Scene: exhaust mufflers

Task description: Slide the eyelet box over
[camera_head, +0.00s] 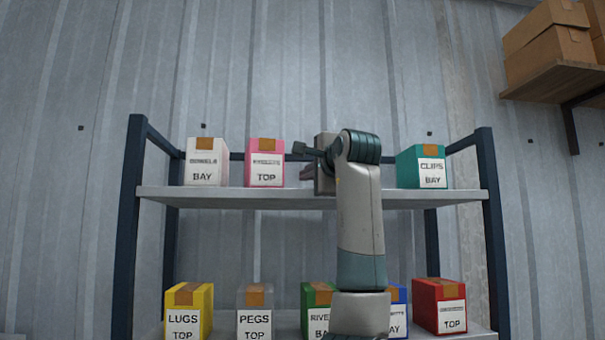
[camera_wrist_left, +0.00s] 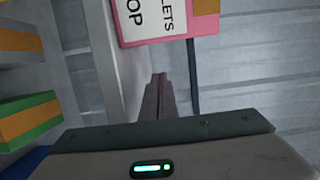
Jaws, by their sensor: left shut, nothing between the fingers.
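The eyelet box (camera_head: 265,160) is pink with an orange-brown tape strip and a white label reading TOP. It stands upright on the upper shelf, second from the left. In the left wrist view its pink edge and label (camera_wrist_left: 155,22), with the letters LETS, show at the top. My left gripper (camera_head: 304,173) is at the upper shelf, just right of the eyelet box, with a small gap in the head view. Its fingers (camera_wrist_left: 157,78) are shut together and empty, pointing toward the box. My right gripper is not in view.
On the upper shelf (camera_head: 225,194), a white BAY box (camera_head: 206,162) stands left of the eyelet box and a teal CLIPS box (camera_head: 422,168) far right. Several boxes, including yellow LUGS (camera_head: 188,308), fill the lower shelf. Dark posts (camera_head: 128,230) frame the rack.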

